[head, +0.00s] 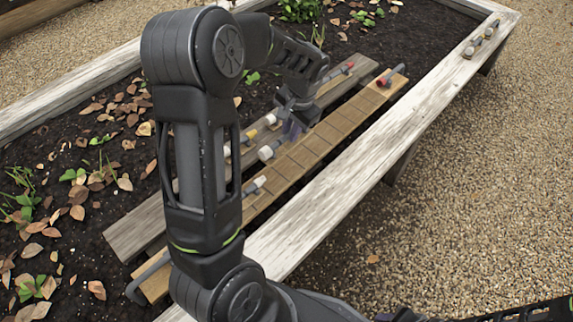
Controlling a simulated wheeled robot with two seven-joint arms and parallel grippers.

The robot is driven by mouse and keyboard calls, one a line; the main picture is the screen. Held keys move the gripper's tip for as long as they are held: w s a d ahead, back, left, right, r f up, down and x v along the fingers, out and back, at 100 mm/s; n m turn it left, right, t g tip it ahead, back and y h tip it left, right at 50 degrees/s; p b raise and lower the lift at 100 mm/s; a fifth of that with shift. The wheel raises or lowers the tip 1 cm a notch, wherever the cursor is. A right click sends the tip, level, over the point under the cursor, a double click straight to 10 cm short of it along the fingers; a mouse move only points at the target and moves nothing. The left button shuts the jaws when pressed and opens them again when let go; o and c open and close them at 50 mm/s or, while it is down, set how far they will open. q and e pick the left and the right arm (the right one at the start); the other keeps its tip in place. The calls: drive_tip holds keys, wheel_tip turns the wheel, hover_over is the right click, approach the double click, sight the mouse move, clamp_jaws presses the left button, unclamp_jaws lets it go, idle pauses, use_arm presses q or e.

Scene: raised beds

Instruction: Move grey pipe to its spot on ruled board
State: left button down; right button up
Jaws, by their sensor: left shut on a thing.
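The ruled board (327,131) is a long light-brown plank with dark cross lines, lying slantwise over the soil. My left gripper (292,128) is over the middle of the board, reaching down from above. It is shut on a short pipe (268,151), which looks grey with a pale end pointing to the lower left. My arm and fingers hide much of the pipe, and I cannot tell whether it touches the board. A grey pipe piece with a red end (389,76) lies at the board's far end. A pale-ended piece (254,185) lies nearer. My right gripper is not in view.
A weathered grey plank (142,228) lies left of the board, with yellow-marked pieces (247,136) and a red-marked piece (346,69) on it. Leaves and plants cover the soil at left.

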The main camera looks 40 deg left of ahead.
use_arm(q)
drive_tip(key=shift+f, duration=0.15)
drive_tip(key=shift+f+b, duration=0.8)
drive_tip(key=shift+f, duration=1.6)
drive_tip(key=shift+f+b, duration=0.85)
drive_tip(key=shift+f, duration=1.65)
drive_tip(key=shift+f, duration=0.1)
drive_tip(key=c, duration=1.4)
unclamp_jaws()
